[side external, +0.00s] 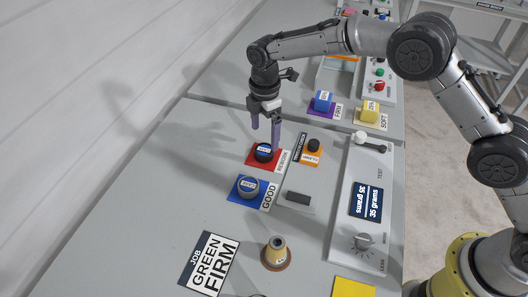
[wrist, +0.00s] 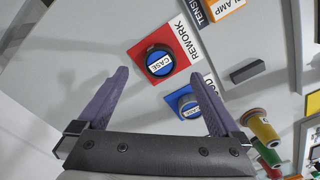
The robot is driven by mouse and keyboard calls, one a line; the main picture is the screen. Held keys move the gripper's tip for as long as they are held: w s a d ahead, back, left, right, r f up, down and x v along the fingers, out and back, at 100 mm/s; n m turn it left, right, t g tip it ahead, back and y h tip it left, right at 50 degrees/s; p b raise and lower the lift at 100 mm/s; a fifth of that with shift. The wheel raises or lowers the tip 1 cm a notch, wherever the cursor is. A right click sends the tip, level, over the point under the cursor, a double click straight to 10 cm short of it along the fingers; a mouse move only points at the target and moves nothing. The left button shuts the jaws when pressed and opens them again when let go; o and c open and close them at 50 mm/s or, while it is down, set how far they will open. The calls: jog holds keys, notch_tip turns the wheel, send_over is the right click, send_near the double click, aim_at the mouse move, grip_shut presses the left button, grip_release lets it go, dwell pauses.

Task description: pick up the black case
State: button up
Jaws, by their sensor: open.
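A round black case (side external: 264,152) with a blue top and a white CASE label sits on the red REWORK square. It also shows in the wrist view (wrist: 160,62), just beyond and between my fingertips. A second round case (side external: 248,185), dark-sided with a blue top, sits on the blue GOOD square and shows in the wrist view (wrist: 188,106), partly behind the right finger. My gripper (side external: 265,140) points down over the red square, with its two purple fingers spread. In the wrist view my gripper (wrist: 160,75) is open and empty, with no visible contact with either case.
A brown spool (side external: 276,254) and a JOB sign (side external: 210,262) are nearer. The table left of the squares is clear.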

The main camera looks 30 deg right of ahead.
aim_at(265, 149)
jog(key=shift+f, duration=2.7)
jog(key=c, duration=1.5)
